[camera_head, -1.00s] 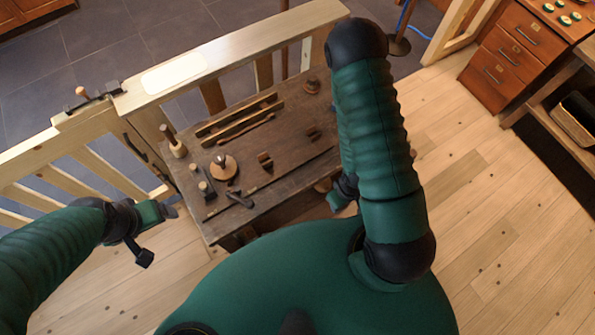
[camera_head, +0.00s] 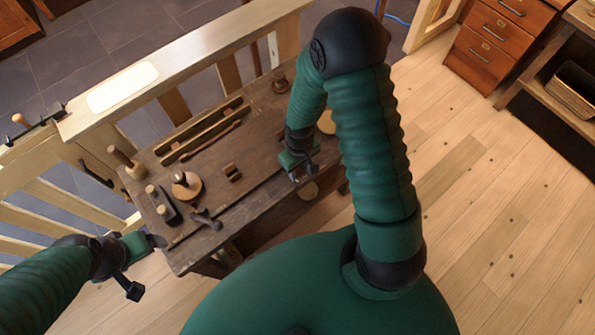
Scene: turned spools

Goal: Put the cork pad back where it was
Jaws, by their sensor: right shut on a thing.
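My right gripper (camera_head: 304,171) is over the right front part of the dark wooden bench (camera_head: 258,150), beneath my bent arm. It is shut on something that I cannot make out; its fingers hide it. A tan round piece (camera_head: 327,122) shows partly behind my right arm; I cannot tell whether it is the cork pad. Another round tan disc (camera_head: 188,193) lies on the bench at left with a turned knob-like piece on it. My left gripper (camera_head: 146,264) is open and empty, left of the bench's front left corner.
On the bench are a small brown notched block (camera_head: 232,172), a long slotted wooden piece (camera_head: 205,128), a wooden mallet-like tool (camera_head: 126,161) and dark hand tools at front left. A pale railing (camera_head: 185,65) runs behind. A drawer cabinet (camera_head: 497,42) stands at right; floor between is clear.

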